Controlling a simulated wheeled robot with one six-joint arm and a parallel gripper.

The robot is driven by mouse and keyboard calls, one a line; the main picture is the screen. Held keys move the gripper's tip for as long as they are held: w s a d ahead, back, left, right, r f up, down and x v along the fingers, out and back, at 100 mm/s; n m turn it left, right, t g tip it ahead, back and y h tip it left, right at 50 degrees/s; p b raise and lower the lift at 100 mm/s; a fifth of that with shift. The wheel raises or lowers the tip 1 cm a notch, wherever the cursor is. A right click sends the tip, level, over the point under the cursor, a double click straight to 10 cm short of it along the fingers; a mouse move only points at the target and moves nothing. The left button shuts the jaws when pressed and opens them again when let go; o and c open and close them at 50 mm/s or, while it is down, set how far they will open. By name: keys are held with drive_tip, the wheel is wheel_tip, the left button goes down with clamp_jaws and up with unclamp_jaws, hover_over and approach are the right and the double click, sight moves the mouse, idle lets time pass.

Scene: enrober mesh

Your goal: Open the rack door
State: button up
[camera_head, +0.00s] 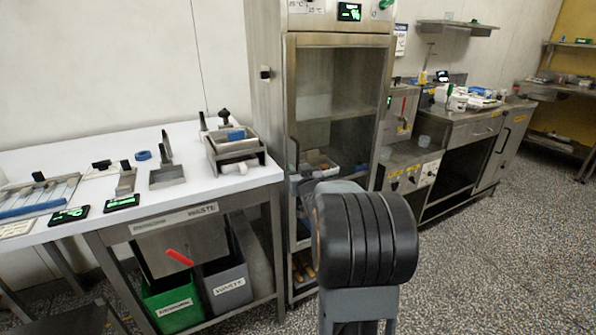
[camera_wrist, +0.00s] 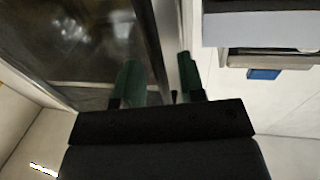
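The rack (camera_head: 338,107) is a tall steel cabinet with a glass door, standing at the middle of the head view. The door looks shut, with shelves and trays showing through the glass. A dark upright handle (camera_head: 293,155) shows at the door's left edge. In the wrist view, the glass (camera_wrist: 70,45) fills the upper left, and a dark bar (camera_wrist: 149,45) runs down along the frame. My gripper (camera_wrist: 160,80) is open, its two green fingers apart on either side of the bar's lower end. I cannot tell whether they touch it. My arm hides the gripper in the head view.
A white worktable (camera_head: 100,150) with trays and tools stands just left of the rack. Green (camera_head: 172,300) and grey (camera_head: 228,285) waste bins sit under it. A steel counter (camera_head: 465,125) stands to the right. The speckled floor (camera_head: 500,250) at right is clear.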

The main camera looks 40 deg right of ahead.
drive_tip(key=shift+w+d, duration=0.2)
drive_tip(key=shift+w, duration=0.4)
clamp_jaws()
